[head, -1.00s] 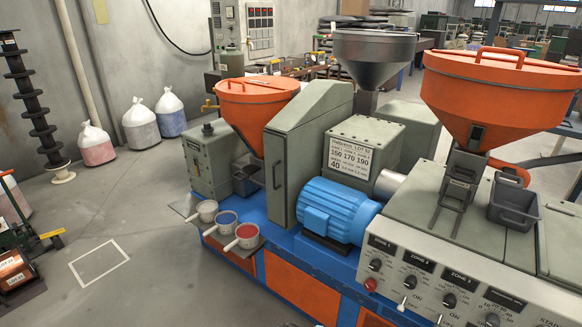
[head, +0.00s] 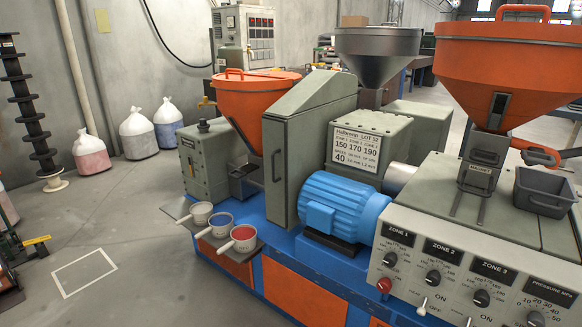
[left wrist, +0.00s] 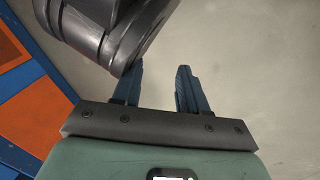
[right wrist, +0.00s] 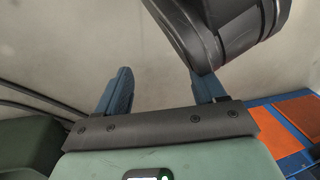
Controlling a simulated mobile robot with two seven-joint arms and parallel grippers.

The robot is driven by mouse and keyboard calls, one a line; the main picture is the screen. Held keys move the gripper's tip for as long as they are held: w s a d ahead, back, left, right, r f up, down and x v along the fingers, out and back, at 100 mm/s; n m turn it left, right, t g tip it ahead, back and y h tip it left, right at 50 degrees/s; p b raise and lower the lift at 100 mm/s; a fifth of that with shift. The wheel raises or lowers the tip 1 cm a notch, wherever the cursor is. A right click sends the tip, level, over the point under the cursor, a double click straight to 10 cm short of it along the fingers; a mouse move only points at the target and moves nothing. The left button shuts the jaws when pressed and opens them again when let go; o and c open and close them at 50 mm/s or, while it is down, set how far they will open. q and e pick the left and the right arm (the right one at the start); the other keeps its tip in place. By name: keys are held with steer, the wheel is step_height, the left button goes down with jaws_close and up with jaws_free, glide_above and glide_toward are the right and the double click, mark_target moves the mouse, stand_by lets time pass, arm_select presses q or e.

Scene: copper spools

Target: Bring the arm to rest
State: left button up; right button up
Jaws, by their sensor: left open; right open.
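My left gripper (left wrist: 160,88) shows in the left wrist view, with its two blue fingers apart and nothing between them. A dark part of my own arm hangs over its left finger in that view. My right gripper (right wrist: 160,90) shows in the right wrist view, also with its blue fingers apart and empty. A dark part of my arm covers the top right there. Behind both grippers is plain grey floor. Neither arm shows in the head view.
The blue-based extruder machine fills the head view, with an orange hopper (head: 508,70), a blue motor (head: 337,209) and a control panel (head: 470,270). Several scoops of pellets stand on its side shelf (head: 178,208). Open floor with a white outlined square (head: 84,273) lies left.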

arm_select(q)
steer(key=s+d+r+g+p, duration=0.1)
steer(key=s+d+r+p, duration=0.1)
steer(key=r+p, duration=0.7)
steer(key=s+d+r+m+g+h+p, duration=0.1)
steer(key=s+d+r+p, duration=0.2)
steer(key=r+p, duration=0.7)
step_height(320, 180, up, 4)
steer(key=shift+s+d+g+h, duration=0.15)
steer(key=shift+s+g+h, duration=0.15)
steer(key=shift+s, duration=0.25)
arm_select(e)
steer(key=s+a+r+g, duration=0.1)
steer(key=s+a+r, duration=0.1)
steer(key=r, duration=0.9)
steer(key=s+a+r+n+g+y, duration=0.1)
steer(key=s+a+r, duration=0.2)
steer(key=r, duration=0.9)
steer(key=shift+s+a+g+y, duration=0.25)
steer(key=shift+s+g+y, duration=0.05)
steer(key=shift+s, duration=0.2)
steer(key=shift+c, duration=0.3)
steer(key=shift+s, duration=0.1)
steer(key=c, duration=0.4)
arm_select(q)
steer(key=shift+d, duration=0.1)
arm_select(e)
steer(key=shift+d, duration=0.1)
steer(key=shift+c, duration=0.2)
